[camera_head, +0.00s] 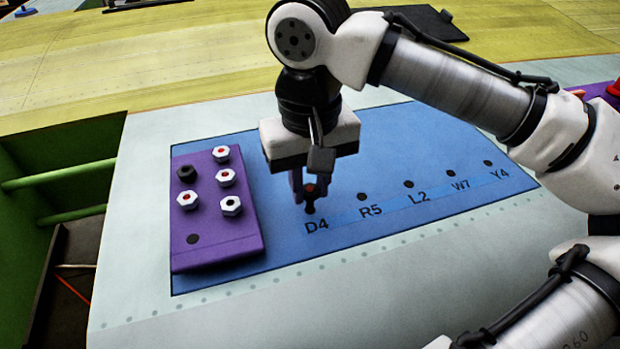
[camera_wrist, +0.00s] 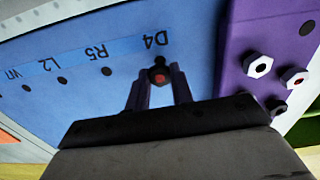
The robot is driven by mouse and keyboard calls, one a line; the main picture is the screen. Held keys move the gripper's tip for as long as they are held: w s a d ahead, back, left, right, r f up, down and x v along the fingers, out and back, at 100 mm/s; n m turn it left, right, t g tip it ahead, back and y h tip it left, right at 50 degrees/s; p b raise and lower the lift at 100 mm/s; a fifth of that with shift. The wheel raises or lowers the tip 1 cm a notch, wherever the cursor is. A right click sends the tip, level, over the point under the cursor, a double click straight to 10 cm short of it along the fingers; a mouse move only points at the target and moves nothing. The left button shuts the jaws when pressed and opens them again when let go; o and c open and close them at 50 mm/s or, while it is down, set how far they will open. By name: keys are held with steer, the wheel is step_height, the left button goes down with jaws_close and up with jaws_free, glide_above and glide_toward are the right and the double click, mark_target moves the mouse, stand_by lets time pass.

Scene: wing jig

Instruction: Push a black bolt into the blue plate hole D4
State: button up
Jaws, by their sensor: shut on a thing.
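My gripper (camera_head: 308,188) points down over the blue plate (camera_head: 400,150) and is shut on a black bolt (camera_head: 311,190) with a red centre on its head. In the wrist view, the bolt (camera_wrist: 160,76) sits between the fingertips (camera_wrist: 160,88). The bolt stands roughly upright at the D4 label (camera_head: 317,225), with its lower end at or just above the spot for hole D4. I cannot tell whether its tip is in the hole. The hole itself is mostly hidden by the bolt.
A purple block (camera_head: 218,238) at the left holds several hex-headed bolts, white ones and one black bolt (camera_head: 186,173), and shows an empty hole (camera_head: 192,239). Open holes R5 (camera_head: 362,197), L2 (camera_head: 408,184), W7 and Y4 run to the right. The plate between is clear.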

steer(key=shift+f, duration=0.2)
steer(key=shift+f+b, duration=0.7)
steer(key=shift+f, duration=0.35)
steer(key=o, duration=1)
steer(key=shift+o, duration=0.2)
step_height(320, 180, up, 14)
